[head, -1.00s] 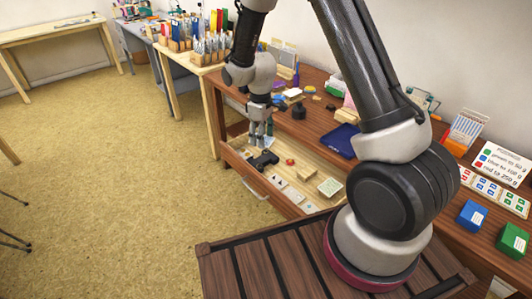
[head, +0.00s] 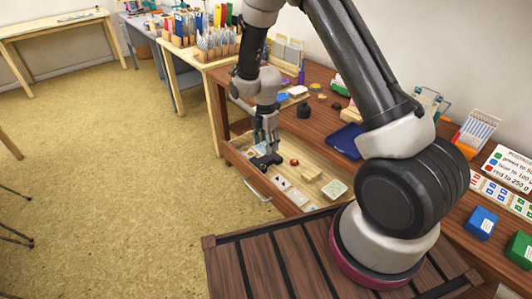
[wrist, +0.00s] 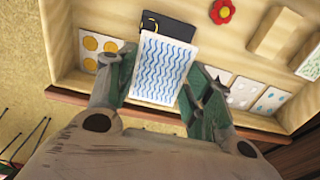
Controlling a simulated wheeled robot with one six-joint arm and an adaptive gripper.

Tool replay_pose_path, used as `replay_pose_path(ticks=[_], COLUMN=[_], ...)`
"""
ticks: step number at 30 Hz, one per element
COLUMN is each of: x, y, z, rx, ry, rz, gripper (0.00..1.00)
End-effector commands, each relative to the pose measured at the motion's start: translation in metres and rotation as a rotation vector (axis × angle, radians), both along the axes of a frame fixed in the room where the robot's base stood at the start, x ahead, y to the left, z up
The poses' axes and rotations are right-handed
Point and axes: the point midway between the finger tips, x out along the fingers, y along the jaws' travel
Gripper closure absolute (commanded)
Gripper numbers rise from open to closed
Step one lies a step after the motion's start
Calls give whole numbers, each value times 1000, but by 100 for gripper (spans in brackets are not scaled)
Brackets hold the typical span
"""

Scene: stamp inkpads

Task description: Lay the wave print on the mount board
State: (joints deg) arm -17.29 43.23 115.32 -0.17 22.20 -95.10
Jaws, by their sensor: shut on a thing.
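The wave print (wrist: 163,62) is a white card with blue wavy lines. My gripper (wrist: 157,88) is shut on its near part in the wrist view. In the head view my gripper (head: 265,141) is low over the open drawer (head: 240,165), and the print is too small there to make out clearly. A flat black piece (wrist: 170,24) lies in the drawer, partly hidden behind the print; it also shows in the head view (head: 266,160). It may be the mount board. I cannot tell whether the print touches it.
A yellow-dotted card (wrist: 90,46) lies left of the print. Patterned cards (wrist: 243,92) lie to its right. A red flower-shaped piece (wrist: 222,11) and a wooden block (wrist: 275,34) lie farther back. A navy panel (head: 345,140) lies on the desk above the drawer.

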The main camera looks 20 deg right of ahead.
Motion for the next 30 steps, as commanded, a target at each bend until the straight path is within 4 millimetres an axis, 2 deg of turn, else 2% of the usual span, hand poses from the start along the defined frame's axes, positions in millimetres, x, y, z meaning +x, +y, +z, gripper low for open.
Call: replay_pose_path(ticks=[11, 19, 30], x=[0, 0, 0], y=[0, 0, 0], z=[-43, -44, -55], rx=[0, 0, 0], ry=[0, -1, -1], rz=[-1, -2, -2], gripper=[58, 58, 58])
